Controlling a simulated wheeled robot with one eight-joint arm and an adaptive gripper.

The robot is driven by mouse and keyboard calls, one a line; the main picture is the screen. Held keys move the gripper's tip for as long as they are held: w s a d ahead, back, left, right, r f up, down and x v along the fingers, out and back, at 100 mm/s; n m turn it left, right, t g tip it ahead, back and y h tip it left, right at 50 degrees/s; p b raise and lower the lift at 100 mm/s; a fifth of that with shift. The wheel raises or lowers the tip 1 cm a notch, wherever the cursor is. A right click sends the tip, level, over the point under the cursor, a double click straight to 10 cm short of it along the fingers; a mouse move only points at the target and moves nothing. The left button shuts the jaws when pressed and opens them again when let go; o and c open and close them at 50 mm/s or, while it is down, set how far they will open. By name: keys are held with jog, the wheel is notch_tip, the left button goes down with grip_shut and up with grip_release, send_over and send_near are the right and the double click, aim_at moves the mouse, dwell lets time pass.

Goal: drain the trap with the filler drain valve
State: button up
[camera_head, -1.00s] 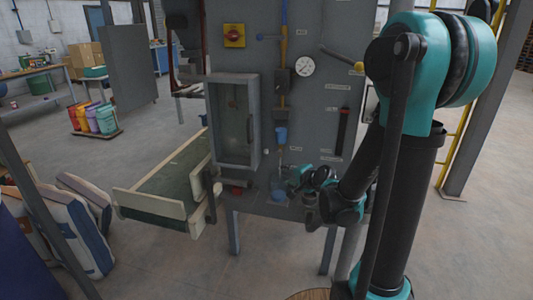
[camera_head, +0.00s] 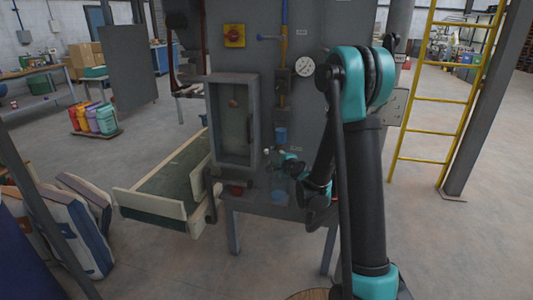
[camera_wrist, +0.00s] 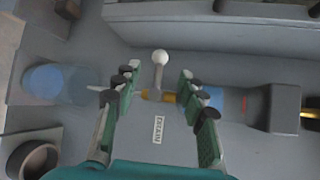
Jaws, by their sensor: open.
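The drain valve is a small brass body (camera_wrist: 168,97) with a short lever ending in a white ball knob (camera_wrist: 160,57). The knob also shows in the head view (camera_head: 267,151). A blue trap bowl (camera_wrist: 218,101) adjoins the valve and also shows in the head view (camera_head: 281,134). My gripper (camera_wrist: 159,78) is open, with one finger on each side of the lever and knob, and no clear contact. It also shows in the head view (camera_head: 272,161), just below the trap. A label (camera_wrist: 158,129) is beside the valve.
A blue translucent cup (camera_wrist: 50,82) sits below the valve, beside a dark round holder (camera_wrist: 33,160). The grey filler cabinet (camera_head: 230,60) has a windowed box (camera_head: 233,120) left of the valve and a gauge (camera_head: 305,67) above. A conveyor (camera_head: 165,185) juts out left.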

aim_at(267, 152)
jog(key=x, duration=0.8)
jog(key=shift+w+a, duration=0.15)
jog(key=shift+w, duration=0.15)
jog(key=shift+c, duration=0.4)
grip_shut()
